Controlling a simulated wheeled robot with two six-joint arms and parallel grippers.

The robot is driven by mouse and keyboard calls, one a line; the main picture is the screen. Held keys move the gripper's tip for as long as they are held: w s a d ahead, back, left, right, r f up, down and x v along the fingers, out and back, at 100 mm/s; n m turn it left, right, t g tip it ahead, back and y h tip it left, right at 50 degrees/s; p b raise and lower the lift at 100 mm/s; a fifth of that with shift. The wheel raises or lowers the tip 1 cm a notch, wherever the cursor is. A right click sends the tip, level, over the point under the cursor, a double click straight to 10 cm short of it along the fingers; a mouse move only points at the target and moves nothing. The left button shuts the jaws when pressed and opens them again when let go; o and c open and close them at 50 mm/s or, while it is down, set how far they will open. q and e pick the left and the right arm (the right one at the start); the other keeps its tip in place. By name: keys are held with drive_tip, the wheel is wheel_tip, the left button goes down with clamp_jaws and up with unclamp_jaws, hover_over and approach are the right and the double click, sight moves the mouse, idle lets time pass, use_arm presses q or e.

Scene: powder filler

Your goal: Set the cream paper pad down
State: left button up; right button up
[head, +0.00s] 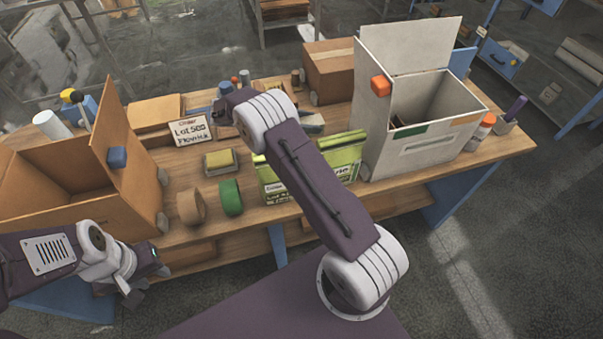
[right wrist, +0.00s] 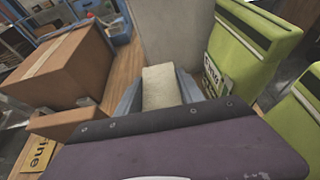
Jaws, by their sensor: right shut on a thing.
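The cream paper pad (right wrist: 161,88) is between the two fingers of my right gripper (right wrist: 160,92) in the right wrist view. The gripper is shut on it, and the pad's far end points toward a pale grey panel. In the head view my right arm partly covers this spot; a small beige piece beside the arm (head: 313,119) seems to be the pad. Whether the pad touches the tabletop I cannot tell. My left gripper (head: 133,290) hangs in front of the table's left part, away from the pad; its fingers are too small to read.
A big pale open box (head: 385,130) stands right on the table (head: 160,240), an open carton (head: 60,180) left. Tape rolls (head: 231,197) and a lot card (head: 190,131) lie between.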

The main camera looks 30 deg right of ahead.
wheel_tip(320, 180, down, 10)
drive_tip(key=shift+f+b, duration=0.1)
drive_tip(key=shift+b, duration=0.25)
drive_tip(key=o, duration=1.3)
